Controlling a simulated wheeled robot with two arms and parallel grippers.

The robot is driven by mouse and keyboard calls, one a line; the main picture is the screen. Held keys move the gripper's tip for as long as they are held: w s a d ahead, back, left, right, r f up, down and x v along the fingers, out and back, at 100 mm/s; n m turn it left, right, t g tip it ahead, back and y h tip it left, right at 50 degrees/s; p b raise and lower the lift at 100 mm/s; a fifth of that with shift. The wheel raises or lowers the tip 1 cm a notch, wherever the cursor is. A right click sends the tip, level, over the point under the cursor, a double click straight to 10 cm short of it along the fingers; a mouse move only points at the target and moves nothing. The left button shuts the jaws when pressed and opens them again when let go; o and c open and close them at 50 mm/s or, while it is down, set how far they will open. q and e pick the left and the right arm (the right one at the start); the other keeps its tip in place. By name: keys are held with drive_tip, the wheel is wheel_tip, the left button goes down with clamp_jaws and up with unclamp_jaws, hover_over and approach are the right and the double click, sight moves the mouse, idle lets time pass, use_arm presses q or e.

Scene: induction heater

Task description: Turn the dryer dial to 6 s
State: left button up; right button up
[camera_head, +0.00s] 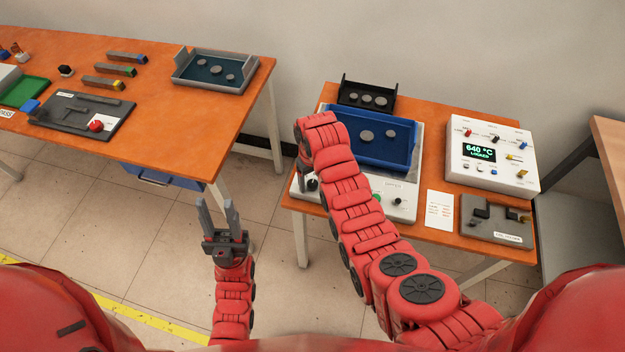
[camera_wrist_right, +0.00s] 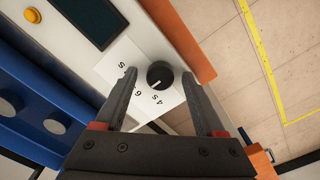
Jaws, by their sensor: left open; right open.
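The dryer (camera_head: 410,199) is a white box on the right-hand orange table, with a blue tray on top. Its black dial (camera_head: 312,184) is at the front left corner and shows closely in the right wrist view (camera_wrist_right: 160,74). Printed marks beside it include a 6 and a 4. A small white pointer line on the dial faces lower left, roughly toward the 6; the exact setting is hard to tell. My right gripper (camera_wrist_right: 159,75) is open, with its fingertips on either side of the dial; contact is unclear. My left gripper (camera_head: 217,212) is open and empty above the floor.
The blue tray (camera_head: 370,150) holds grey discs. A white control box (camera_head: 490,152) reading 640 °C stands to the right, with a grey fixture (camera_head: 495,222) and paper card (camera_head: 439,210) in front. A second orange table (camera_head: 185,125) stands left, across a floor gap.

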sight(312, 182)
drive_tip(key=shift+r+b, duration=0.3)
drive_tip(key=shift+r, duration=0.2)
wheel_tip(312, 182, up, 6)
drive_tip(key=shift+w+f+p, duration=0.1)
drive_tip(key=shift+f+p, duration=0.15)
drive_tip(key=shift+p, duration=0.55)
wheel_tip(312, 182, up, 11)
drive_tip(key=p, duration=1)
drive_tip(key=shift+p, duration=0.4)
drive_tip(key=shift+f, duration=0.1)
